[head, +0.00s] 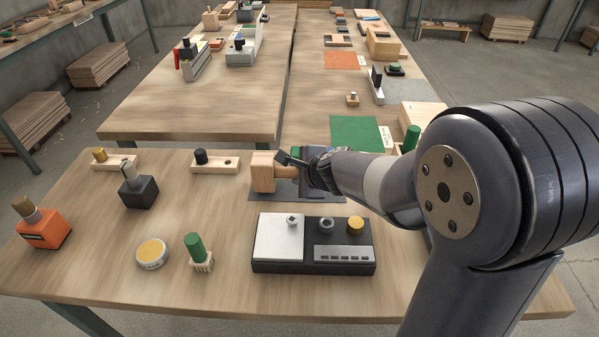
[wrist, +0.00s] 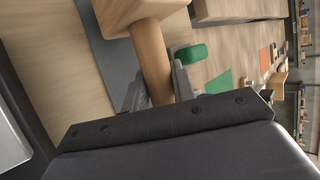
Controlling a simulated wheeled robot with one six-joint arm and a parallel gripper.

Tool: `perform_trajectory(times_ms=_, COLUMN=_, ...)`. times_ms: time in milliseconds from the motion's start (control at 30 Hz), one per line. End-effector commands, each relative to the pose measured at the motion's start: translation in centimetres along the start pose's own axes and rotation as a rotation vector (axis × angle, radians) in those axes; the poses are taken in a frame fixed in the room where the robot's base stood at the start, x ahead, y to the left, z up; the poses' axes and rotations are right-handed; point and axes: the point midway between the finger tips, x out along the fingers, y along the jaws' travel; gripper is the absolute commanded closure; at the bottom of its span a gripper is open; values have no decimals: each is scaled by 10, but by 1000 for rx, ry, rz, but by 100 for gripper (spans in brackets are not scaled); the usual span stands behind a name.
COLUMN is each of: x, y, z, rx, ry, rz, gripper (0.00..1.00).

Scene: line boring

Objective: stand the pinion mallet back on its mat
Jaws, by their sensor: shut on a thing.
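The pinion mallet has a blocky wooden head (head: 262,172) and a round wooden handle (head: 286,172). My gripper (head: 291,165) is shut on the handle. In the head view the mallet lies sideways, its head pointing left over the left part of a dark grey mat (head: 297,197). The wrist view shows the handle (wrist: 153,62) between my two fingers (wrist: 157,85), with the mallet head (wrist: 132,12) beyond them. The mat (wrist: 100,45) shows beside the handle there. I cannot tell whether the mallet touches the mat. My arm and gripper hide the mat's right part.
A black-based device (head: 313,262) with knobs stands just in front of the mat. A wooden block with a black knob (head: 215,162) stands to its left. A green mat (head: 357,133) lies behind, with a green cylinder (head: 411,138) near my arm.

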Motion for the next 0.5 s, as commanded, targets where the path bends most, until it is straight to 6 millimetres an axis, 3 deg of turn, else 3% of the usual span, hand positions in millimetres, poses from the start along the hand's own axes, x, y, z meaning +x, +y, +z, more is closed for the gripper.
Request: perform_trajectory(times_ms=500, x=5, y=4, z=-2, rx=1, ry=0, rz=-2, gripper=100)
